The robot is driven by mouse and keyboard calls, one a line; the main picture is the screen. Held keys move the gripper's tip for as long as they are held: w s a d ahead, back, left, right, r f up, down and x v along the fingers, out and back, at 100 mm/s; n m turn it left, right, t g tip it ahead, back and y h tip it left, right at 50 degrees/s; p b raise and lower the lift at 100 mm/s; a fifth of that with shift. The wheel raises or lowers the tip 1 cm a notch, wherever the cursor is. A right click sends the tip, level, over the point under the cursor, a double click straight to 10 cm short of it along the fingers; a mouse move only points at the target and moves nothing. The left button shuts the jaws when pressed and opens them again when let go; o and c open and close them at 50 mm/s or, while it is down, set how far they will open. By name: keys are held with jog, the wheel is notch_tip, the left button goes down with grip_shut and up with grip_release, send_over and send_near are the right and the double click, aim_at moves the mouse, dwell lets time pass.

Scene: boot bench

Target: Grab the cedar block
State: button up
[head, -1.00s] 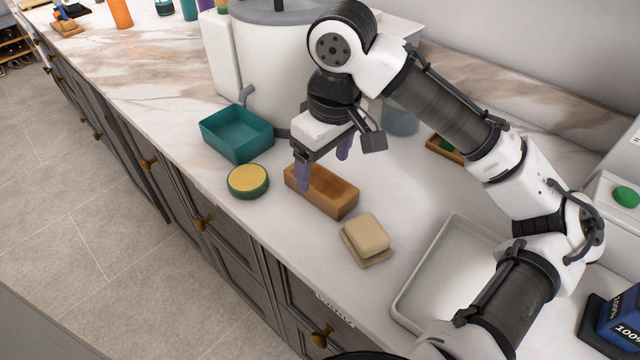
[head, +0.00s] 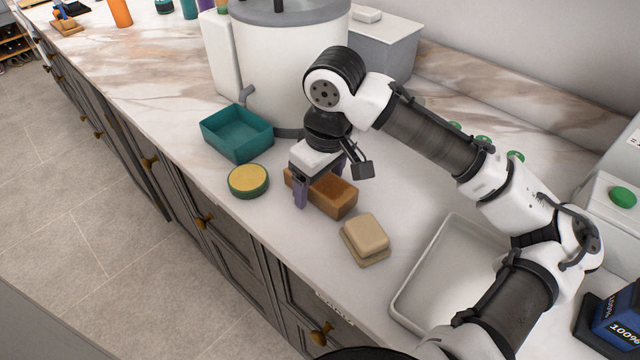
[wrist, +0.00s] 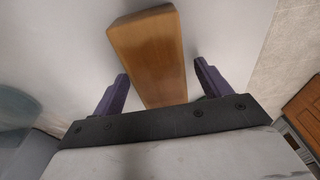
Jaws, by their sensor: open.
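The cedar block (head: 335,194) is a reddish-brown wooden bar lying flat on the marble counter. In the wrist view the block (wrist: 149,55) runs lengthwise between the two purple fingers, with a gap on each side. My gripper (head: 321,190) is open and low over the block's left part, one finger in front of it and the other behind. My gripper in the wrist view (wrist: 162,84) holds nothing. The block's left part is partly hidden by my gripper in the head view.
A round green tin with a yellow top (head: 248,181) stands left of the block. A teal bin (head: 237,134) and a large white container (head: 290,70) are behind. A beige block on a pad (head: 366,238) lies at front right. A white tray (head: 408,300) is farther right.

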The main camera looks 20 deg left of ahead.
jog(key=shift+f, duration=0.2)
jog(key=shift+c, duration=0.5)
jog(key=c, duration=1.1)
jog(key=shift+r, duration=0.15)
